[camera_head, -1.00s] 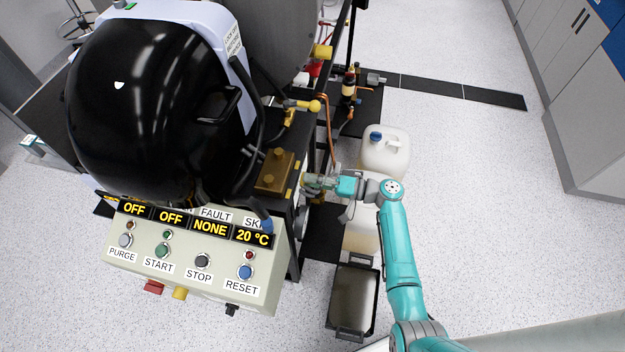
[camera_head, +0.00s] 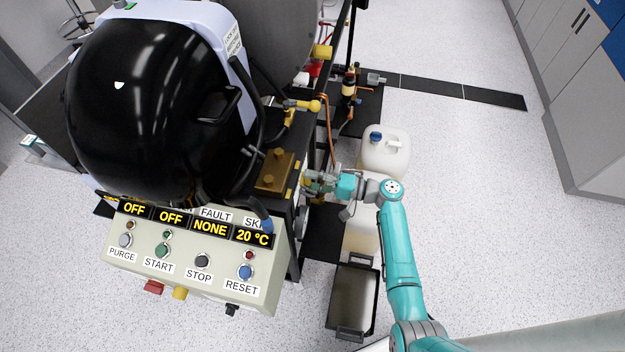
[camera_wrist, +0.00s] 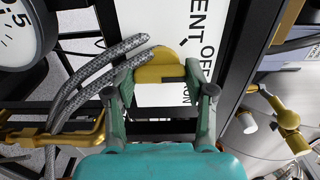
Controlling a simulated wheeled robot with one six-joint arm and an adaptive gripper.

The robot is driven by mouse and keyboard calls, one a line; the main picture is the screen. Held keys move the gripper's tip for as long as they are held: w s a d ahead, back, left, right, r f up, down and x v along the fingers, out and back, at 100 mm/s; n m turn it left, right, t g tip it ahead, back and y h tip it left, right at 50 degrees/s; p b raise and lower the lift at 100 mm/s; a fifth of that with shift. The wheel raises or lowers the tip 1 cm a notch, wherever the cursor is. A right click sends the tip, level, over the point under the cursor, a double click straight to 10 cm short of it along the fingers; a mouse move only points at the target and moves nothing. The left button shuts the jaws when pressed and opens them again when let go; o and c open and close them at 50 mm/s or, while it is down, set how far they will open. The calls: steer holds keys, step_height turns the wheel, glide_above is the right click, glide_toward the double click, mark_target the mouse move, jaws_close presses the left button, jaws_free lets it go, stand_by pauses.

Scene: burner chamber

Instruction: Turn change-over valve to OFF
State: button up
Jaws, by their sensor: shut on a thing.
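The change-over valve's yellow handle (camera_wrist: 160,66) is between the two fingers of my gripper (camera_wrist: 159,74) in the wrist view. My gripper is shut on this handle. Behind it is a white label plate (camera_wrist: 178,96) with partly covered black lettering, including "ENT" and "OF". The fingers hide part of the handle and label, so I cannot read the valve's position. In the head view my gripper (camera_head: 318,183) is at the right side of the burner rig, and the handle is too small to make out there.
Braided hoses (camera_wrist: 100,75) run close to the left finger, with a gauge (camera_wrist: 22,30) at upper left. A yellow lever (camera_wrist: 285,117) is at right. In the head view a white jug (camera_head: 385,155) and black tray (camera_head: 352,298) stand on the floor near my arm.

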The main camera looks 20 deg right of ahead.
steer(key=o, duration=1.2)
steer(key=shift+c, duration=0.2)
steer(key=shift+d, duration=0.1)
steer(key=v, duration=1.2)
